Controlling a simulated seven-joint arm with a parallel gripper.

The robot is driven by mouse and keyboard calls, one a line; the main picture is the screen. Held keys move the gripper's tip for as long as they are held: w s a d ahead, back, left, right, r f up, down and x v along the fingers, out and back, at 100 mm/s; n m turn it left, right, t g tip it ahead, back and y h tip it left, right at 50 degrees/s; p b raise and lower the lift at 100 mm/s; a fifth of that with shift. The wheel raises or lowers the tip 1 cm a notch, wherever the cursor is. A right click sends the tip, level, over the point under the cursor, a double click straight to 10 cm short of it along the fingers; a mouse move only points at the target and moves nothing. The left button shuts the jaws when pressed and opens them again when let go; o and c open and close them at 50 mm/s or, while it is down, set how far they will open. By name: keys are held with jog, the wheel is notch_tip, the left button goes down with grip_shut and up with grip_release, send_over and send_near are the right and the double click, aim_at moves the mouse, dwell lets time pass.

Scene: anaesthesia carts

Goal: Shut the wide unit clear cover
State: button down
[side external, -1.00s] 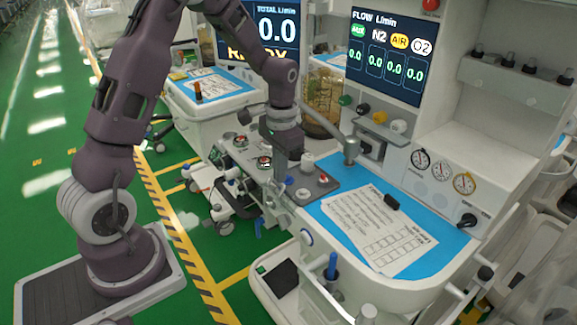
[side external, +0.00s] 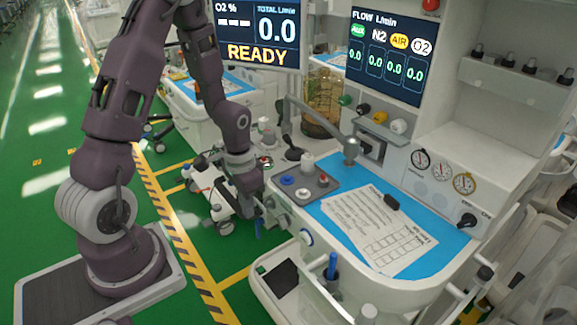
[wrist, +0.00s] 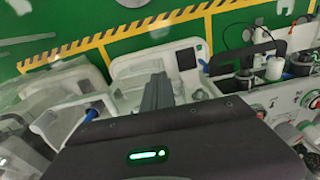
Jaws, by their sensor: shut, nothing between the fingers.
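My gripper shows in the wrist view as dark fingers (wrist: 157,92), closed together with nothing between them. In the side view my gripper (side external: 250,205) points down at the left side of the near white cart (side external: 410,290), by the grey knob panel (side external: 318,192). My wrist partly hides the equipment behind it. I cannot pick out a clear cover with certainty in either view. Pale see-through panels (wrist: 60,85) show at the left of the wrist view, but I cannot tell what they belong to.
A curved grey pipe (side external: 320,118) arches over the knob panel. Printed sheets (side external: 375,232) lie on the blue mat (side external: 425,235). A clear canister (side external: 323,95) of granules stands behind. A second cart (side external: 205,110) stands farther back. Green floor (side external: 190,280) is open at left.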

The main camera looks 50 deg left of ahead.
jog(key=shift+s+f, duration=0.3)
jog(key=shift+f, duration=0.3)
dwell(0.9)
jog(key=s+r, duration=0.3)
jog(key=r, duration=0.9)
jog(key=w+r+m+g, duration=0.2)
jog(key=w+r+m, duration=0.1)
jog(key=w+m, duration=0.5)
jog(key=w+r+m+g, duration=0.25)
jog(key=w+m, duration=0.25)
jog(key=m, duration=0.5)
send_over(266, 207)
notch_tip(266, 207, down, 13)
jog(key=shift+r, duration=0.1)
